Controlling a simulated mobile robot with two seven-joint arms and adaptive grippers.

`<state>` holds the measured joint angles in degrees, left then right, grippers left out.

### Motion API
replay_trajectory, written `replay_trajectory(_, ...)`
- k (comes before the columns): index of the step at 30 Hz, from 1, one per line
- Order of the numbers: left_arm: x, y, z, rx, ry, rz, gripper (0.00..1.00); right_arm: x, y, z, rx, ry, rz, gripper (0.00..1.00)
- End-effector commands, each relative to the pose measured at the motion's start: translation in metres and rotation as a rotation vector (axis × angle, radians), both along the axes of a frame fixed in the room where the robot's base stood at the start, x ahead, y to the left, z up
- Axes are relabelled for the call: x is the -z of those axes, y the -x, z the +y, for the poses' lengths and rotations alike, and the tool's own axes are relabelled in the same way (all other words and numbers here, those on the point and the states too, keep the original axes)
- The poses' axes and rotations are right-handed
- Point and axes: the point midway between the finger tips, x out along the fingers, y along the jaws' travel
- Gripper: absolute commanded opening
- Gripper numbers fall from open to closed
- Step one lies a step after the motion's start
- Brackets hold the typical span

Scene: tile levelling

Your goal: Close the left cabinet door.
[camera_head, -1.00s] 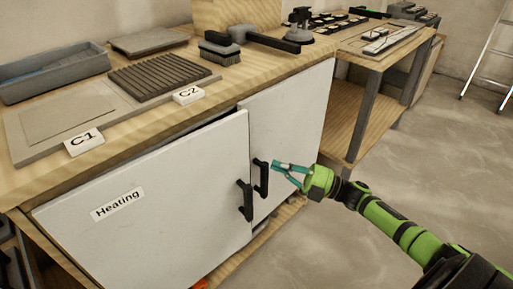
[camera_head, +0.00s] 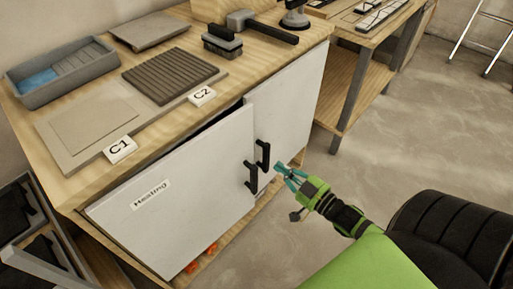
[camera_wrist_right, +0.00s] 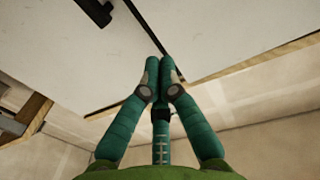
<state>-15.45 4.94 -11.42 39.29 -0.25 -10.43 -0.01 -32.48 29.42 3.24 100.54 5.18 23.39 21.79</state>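The left cabinet door (camera_head: 180,205) is white, labelled "Heating", and stands slightly ajar, with a dark gap along its top edge. Its black handle (camera_head: 251,176) is near its right edge. The right door (camera_head: 290,110) looks shut, with its own black handle (camera_head: 263,156). My right gripper (camera_head: 281,170) is just right of the handles, apart from them in the picture. In the right wrist view its teal fingertips (camera_wrist_right: 160,63) meet with nothing between them, in front of white door panels and a dark seam. A black handle (camera_wrist_right: 97,10) shows there at upper left. My left gripper is not seen.
The wooden bench top (camera_head: 85,185) holds a grey tray (camera_head: 62,72), a ribbed plate (camera_head: 170,76), C1 (camera_head: 120,149) and C2 (camera_head: 202,95) signs and a brush (camera_head: 222,42). Orange items (camera_head: 192,266) lie below the door. Open floor (camera_head: 420,130) is at right.

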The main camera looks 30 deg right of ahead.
Motion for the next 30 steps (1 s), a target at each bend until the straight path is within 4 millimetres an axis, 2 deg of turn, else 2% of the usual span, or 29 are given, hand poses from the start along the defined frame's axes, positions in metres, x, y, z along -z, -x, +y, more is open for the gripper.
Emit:
replay_trajectory(1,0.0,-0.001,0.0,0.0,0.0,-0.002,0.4,-0.002,-0.013,0.003,-0.001,0.001,-0.006,0.0)
replay_trajectory(6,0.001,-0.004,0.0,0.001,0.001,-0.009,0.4,-0.001,-0.049,0.01,0.0,0.002,-0.005,0.0)
replay_trajectory(13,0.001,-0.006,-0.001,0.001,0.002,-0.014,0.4,-0.001,-0.085,0.018,-0.002,0.002,-0.004,0.0)
replay_trajectory(19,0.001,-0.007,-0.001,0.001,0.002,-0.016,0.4,0.0,-0.098,0.021,-0.002,0.002,0.0,0.0)
replay_trajectory(30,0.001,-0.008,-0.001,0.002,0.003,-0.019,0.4,0.0,-0.099,0.021,-0.002,0.002,0.0,0.0)
